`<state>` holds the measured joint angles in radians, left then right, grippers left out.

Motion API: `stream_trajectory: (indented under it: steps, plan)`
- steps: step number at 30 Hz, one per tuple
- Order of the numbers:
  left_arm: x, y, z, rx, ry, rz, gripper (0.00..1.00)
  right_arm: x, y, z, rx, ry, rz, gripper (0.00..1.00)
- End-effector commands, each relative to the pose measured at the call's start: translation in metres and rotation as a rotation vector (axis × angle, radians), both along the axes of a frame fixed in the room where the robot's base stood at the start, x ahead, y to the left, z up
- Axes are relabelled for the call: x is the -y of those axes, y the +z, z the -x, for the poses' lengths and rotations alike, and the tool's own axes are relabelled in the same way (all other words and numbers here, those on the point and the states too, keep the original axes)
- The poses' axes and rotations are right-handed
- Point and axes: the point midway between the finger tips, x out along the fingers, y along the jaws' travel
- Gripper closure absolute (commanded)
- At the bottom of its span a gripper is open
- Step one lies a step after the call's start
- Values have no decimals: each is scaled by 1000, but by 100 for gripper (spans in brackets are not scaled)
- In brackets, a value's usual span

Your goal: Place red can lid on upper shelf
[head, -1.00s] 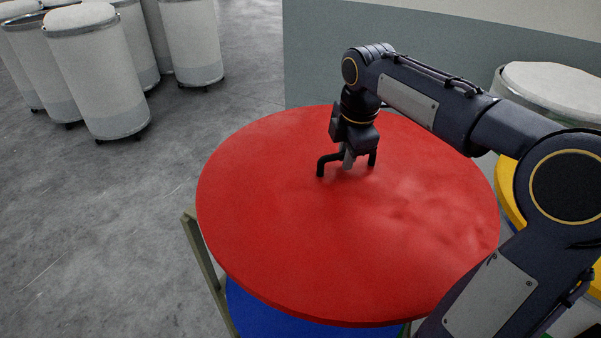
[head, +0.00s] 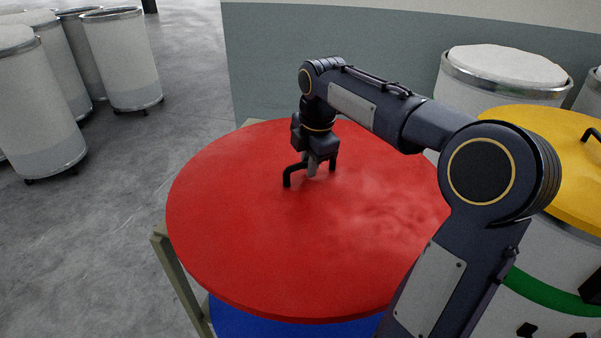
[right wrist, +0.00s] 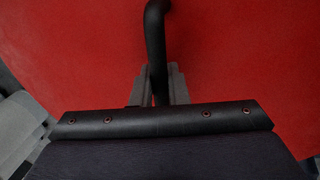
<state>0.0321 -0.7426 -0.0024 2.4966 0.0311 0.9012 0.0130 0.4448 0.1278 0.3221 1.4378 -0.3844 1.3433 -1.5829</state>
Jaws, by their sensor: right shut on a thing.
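The red can lid (head: 230,235) is a large flat disc with a black bar handle (head: 289,177) on top. My right gripper (head: 312,168) is shut on that handle from above. In the right wrist view, its grey fingers (right wrist: 157,88) close around the handle, with the red lid (right wrist: 240,60) filling the background. The lid looks level over an olive-framed shelf rack (head: 172,270). It hides the upper shelf, so I cannot tell whether it touches it. A blue disc (head: 255,322) shows lower down, beneath the red lid. My left gripper is out of view.
A yellow lid (head: 530,130) with a black handle covers a green-banded can (head: 550,290) at the right. A full white can (head: 505,75) stands behind. Several white cans (head: 115,60) stand at the upper left. A grey wall (head: 300,65) is behind the rack.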

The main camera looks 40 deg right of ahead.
Motion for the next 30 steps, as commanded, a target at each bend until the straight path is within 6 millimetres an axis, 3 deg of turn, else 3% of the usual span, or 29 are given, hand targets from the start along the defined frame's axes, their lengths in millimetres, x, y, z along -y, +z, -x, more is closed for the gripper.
stream_trajectory:
  steps: [22,23,24,27,30]
  plan:
    - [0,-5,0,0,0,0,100,0,-9,0,4,0,0,100]
    - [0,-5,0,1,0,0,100,0,-10,0,1,0,0,85]
    - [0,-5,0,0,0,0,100,0,-10,0,1,0,0,80]
    - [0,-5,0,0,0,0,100,0,-10,0,1,0,0,66]
    - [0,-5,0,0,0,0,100,0,-10,0,1,0,0,64]
